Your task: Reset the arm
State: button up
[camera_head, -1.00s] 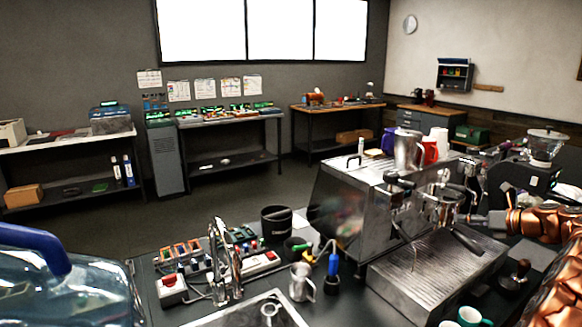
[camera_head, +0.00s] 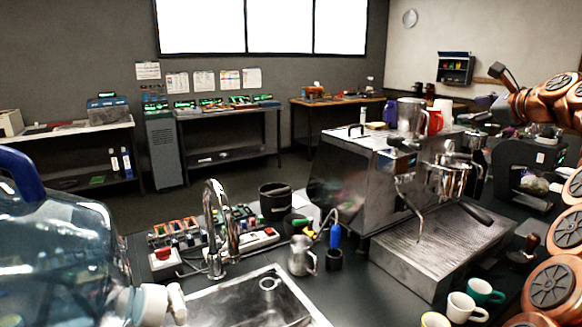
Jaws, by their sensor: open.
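My copper-coloured arm (camera_head: 545,103) rises along the right edge of the head view. My gripper (camera_head: 490,88) is at its end, raised to the right of the espresso machine (camera_head: 345,185) and above its top level. Its dark fingers are spread apart, with nothing visible between them. It is clear of the machine's steel group head (camera_head: 455,178). A dark handle (camera_head: 475,212) sticks out below the group head, over the drip tray (camera_head: 425,250).
A grinder (camera_head: 525,165) stands right of the machine. Cups (camera_head: 466,307) and a tamper (camera_head: 524,248) are at the front right. A steel pitcher (camera_head: 301,256), tap (camera_head: 214,225), sink (camera_head: 250,300) and water bottle (camera_head: 50,255) are to the left. The air above the machine's left is free.

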jog(key=s+a+f+n+g+y+p, duration=0.15)
jog(key=a+n, duration=0.25)
jog(key=a, duration=0.5)
jog(key=s+a+f+n+g+y+p, duration=0.1)
jog(key=s+a+f+n+g, duration=0.2)
jog(key=a, duration=0.5)
jog(key=s+a+f+n+g+p, duration=0.35)
jog(key=s+a+f+n, duration=0.3)
jog(key=s+a, duration=0.55)
jog(key=s+a+f+n+g+h+p, duration=0.1)
jog(key=s+f+n+g, duration=0.2)
jog(key=s, duration=0.4)
jog(key=s+a+f+n+g+h+p, duration=0.2)
jog(key=s+f+n, duration=0.2)
jog(key=s+f, duration=0.3)
jog(key=s+d+f+n+g+h+p, duration=0.1)
jog(key=s+d+f+n, duration=0.1)
jog(key=s, duration=0.8)
jog(key=s+d+f+n+g+h+p, duration=0.1)
jog(key=s+f, duration=0.4)
jog(key=s, duration=0.6)
jog(key=shift+d+f+n+g+h, duration=0.15)
jog(key=shift+d+n+g+h, duration=0.2)
jog(key=shift+d+n+g, duration=0.65)
jog(key=shift+d, duration=0.15)
